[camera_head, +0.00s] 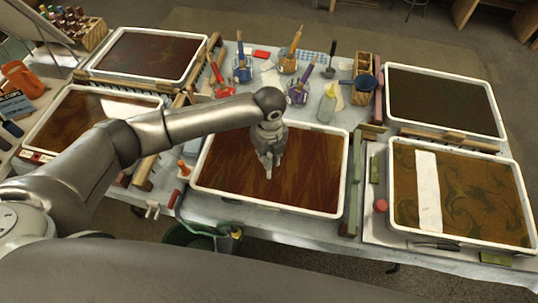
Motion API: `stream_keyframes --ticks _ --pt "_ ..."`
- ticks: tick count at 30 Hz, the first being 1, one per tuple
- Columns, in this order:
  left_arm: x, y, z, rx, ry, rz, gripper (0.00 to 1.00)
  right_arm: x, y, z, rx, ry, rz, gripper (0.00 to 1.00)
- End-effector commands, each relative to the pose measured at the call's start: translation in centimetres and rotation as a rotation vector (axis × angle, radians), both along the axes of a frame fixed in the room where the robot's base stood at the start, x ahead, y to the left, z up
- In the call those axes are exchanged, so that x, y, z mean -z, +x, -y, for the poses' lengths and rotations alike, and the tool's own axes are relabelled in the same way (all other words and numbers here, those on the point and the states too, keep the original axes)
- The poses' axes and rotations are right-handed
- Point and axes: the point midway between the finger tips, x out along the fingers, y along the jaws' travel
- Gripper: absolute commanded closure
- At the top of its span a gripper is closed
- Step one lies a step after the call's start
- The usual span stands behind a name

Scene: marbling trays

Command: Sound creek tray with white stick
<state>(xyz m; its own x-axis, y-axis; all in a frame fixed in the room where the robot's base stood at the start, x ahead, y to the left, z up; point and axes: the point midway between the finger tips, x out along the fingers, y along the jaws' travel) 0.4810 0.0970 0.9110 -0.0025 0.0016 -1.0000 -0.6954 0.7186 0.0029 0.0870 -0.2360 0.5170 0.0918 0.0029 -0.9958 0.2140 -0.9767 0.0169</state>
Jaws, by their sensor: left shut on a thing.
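My left gripper (268,160) points down over the middle tray (345,178), which has a white rim and holds reddish-brown streaked liquid. No tray label is readable, so I cannot tell by name which tray is the creek tray. My right gripper is not in view.
Other trays stand at the back left (98,67), left (30,128), back right (390,92) and right (393,165); a white strip (428,190) lies in the right one. Jars with tools (242,68) and a bottle (327,103) stand behind the middle tray. A green bucket (190,236) is below the front edge.

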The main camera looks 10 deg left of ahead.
Motion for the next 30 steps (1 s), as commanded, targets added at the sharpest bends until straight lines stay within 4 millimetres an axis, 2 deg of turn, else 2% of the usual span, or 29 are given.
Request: stream_keyframes --ticks 30 --pt "0.73 -0.02 0.01 0.001 0.0 0.0 1.0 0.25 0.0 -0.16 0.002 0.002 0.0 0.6"
